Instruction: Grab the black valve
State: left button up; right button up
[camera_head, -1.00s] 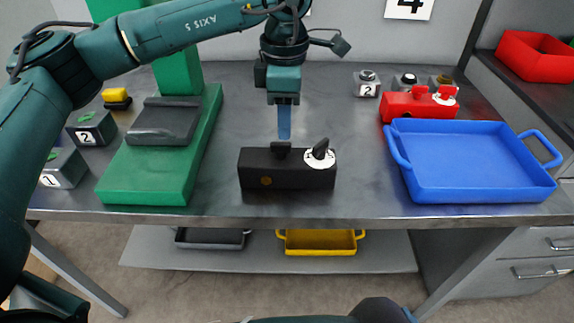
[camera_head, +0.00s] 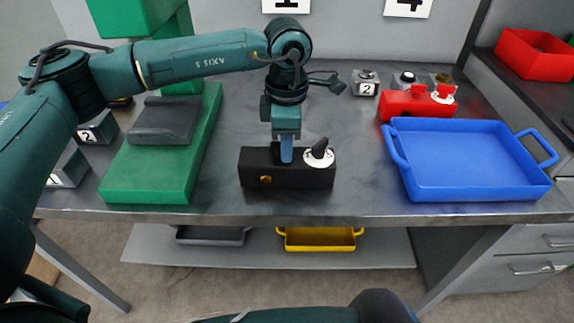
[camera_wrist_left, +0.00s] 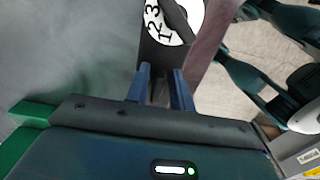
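The black valve (camera_head: 300,177) is a dark box at the front middle of the table, with a white dial (camera_head: 319,158) and black pointer on its right top. My left gripper (camera_head: 286,157) points straight down over the left part of its top, where the black handle is largely hidden behind the fingers. In the left wrist view, the two blue fingers (camera_wrist_left: 163,78) stand apart, with the dark valve body (camera_wrist_left: 155,52) at their tips and the numbered dial (camera_wrist_left: 170,22) beyond. Finger contact with the handle is not clear. My right gripper is out of view.
A blue tray (camera_head: 466,190) is at the right, with a red valve (camera_head: 415,105) behind it. A green press (camera_head: 150,178) stands at the left beside small numbered grey blocks (camera_head: 97,128). The table's front edge (camera_head: 300,214) runs close before the black valve.

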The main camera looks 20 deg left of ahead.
pick_arm(q)
grip_shut()
dwell(1.0)
jog(key=shift+w+r, duration=0.1)
jog(key=shift+r, duration=0.1)
